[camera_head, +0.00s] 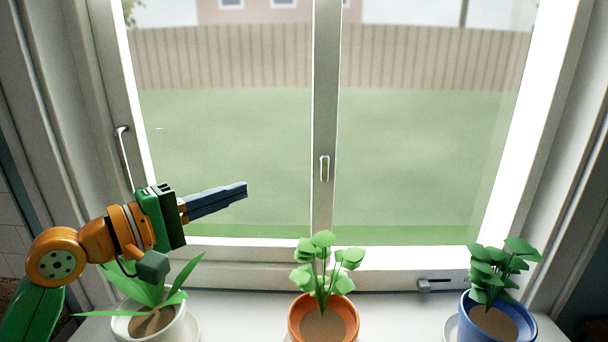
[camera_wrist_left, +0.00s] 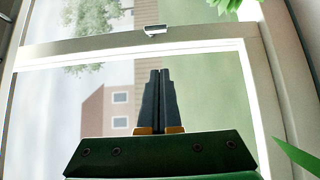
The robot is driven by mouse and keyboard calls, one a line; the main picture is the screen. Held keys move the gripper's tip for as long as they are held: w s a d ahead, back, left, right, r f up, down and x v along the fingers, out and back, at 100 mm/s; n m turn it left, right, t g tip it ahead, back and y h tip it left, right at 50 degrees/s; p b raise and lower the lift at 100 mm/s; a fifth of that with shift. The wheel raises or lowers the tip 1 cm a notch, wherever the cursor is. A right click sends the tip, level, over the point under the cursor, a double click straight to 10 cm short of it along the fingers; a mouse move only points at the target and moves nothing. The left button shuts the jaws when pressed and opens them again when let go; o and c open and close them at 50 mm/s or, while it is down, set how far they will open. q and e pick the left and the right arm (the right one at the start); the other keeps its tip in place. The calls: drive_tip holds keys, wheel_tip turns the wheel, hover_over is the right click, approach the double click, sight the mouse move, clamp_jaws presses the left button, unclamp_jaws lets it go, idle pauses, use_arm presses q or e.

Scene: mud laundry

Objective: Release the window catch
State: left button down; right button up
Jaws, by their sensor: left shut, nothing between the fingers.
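The window shows two glass panes with a white upright bar between them. A small bolt-like metal catch (camera_head: 436,284) sits on the lower frame at the right. A short upright handle (camera_head: 324,168) is on the middle bar, and it also shows as a silver piece on the bar in the left wrist view (camera_wrist_left: 155,30). The frames do not settle which fitting is the window catch. My left gripper (camera_head: 246,189) is shut and empty. It points right in front of the left pane, apart from the middle handle and far from the lower-right catch. My right gripper is out of view.
A white pot (camera_head: 180,328) with long leaves stands below my left arm. An orange pot (camera_head: 298,320) is at the middle of the sill, and a blue pot (camera_head: 468,318) at the right, near the catch. A long handle (camera_head: 123,150) is on the left frame.

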use_arm(q)
drive_tip(key=p, duration=0.7)
approach(321, 171)
drive_tip(key=x, duration=0.4)
drive_tip(key=w+a+x, duration=0.1)
drive_tip(key=x, duration=0.1)
drive_tip(key=shift+w+d+f, duration=0.1)
drive_tip(key=shift+d+f, duration=0.1)
drive_tip(key=shift+d, duration=0.25)
drive_tip(key=shift+a+f, duration=0.1)
